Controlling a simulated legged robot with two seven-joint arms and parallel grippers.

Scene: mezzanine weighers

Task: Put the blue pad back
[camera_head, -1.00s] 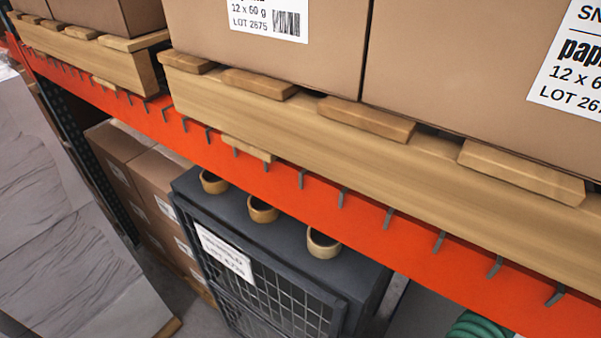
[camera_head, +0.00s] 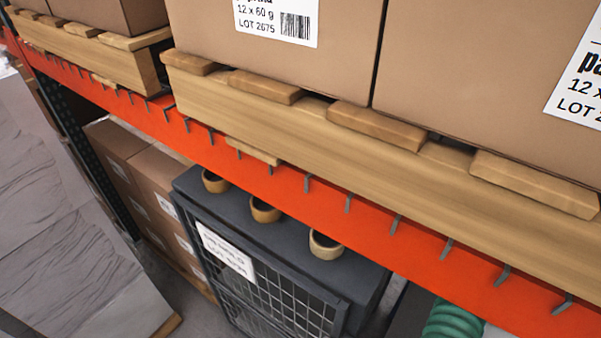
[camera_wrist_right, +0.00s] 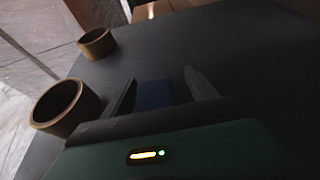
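In the right wrist view a small dark blue pad (camera_wrist_right: 153,95) shows between the two fingers of my right gripper (camera_wrist_right: 160,76). The fingers stand apart, with a gap visible between the pad and the right-hand finger. I cannot tell whether the pad lies on the dark surface (camera_wrist_right: 235,50) or how far it is from the fingers. No blue pad shows in the head view. My left gripper is in neither view, and my right gripper does not show in the head view.
In the wrist view a near round cup (camera_wrist_right: 92,112) and a farther one (camera_wrist_right: 96,43) stand at left. The head view shows a dark cabinet (camera_head: 300,262) with three cups, an orange rack beam (camera_head: 270,185), a loaded pallet (camera_head: 270,125) and a green coil (camera_head: 453,322).

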